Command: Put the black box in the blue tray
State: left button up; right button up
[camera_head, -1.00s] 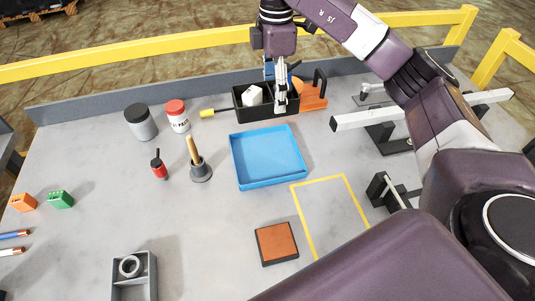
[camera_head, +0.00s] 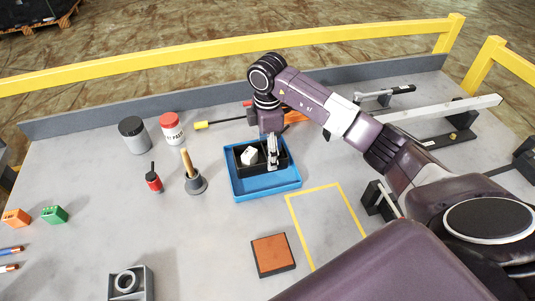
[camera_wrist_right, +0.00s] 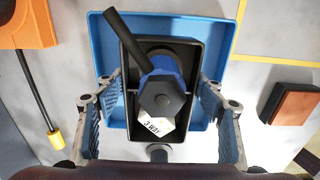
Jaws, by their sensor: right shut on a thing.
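The black box (camera_head: 250,173) is an open box with compartments, holding a white block (camera_head: 249,155). It lies within the outline of the blue tray (camera_head: 268,191); I cannot tell whether it rests on the tray floor or hangs just above. My right gripper (camera_head: 272,160) is shut on the black box. In the right wrist view the fingers (camera_wrist_right: 160,88) stand on both sides of the box (camera_wrist_right: 190,70), over the blue tray (camera_wrist_right: 220,30). A dark hexagonal-headed blue object (camera_wrist_right: 162,95) hides part of the box's inside. My left gripper is not in view.
A grey jar (camera_head: 135,136), a red-lidded jar (camera_head: 172,130), a red bottle (camera_head: 153,180) and a holder with a wooden handle (camera_head: 194,180) stand left of the tray. A yellow-handled tool (camera_head: 201,125) lies behind. The yellow-outlined area (camera_head: 325,220) is empty.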

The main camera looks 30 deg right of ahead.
notch_tip(320, 180, down, 2)
jog(key=shift+f, duration=0.1)
jog(key=shift+f, duration=0.15)
jog(key=o, duration=1.3)
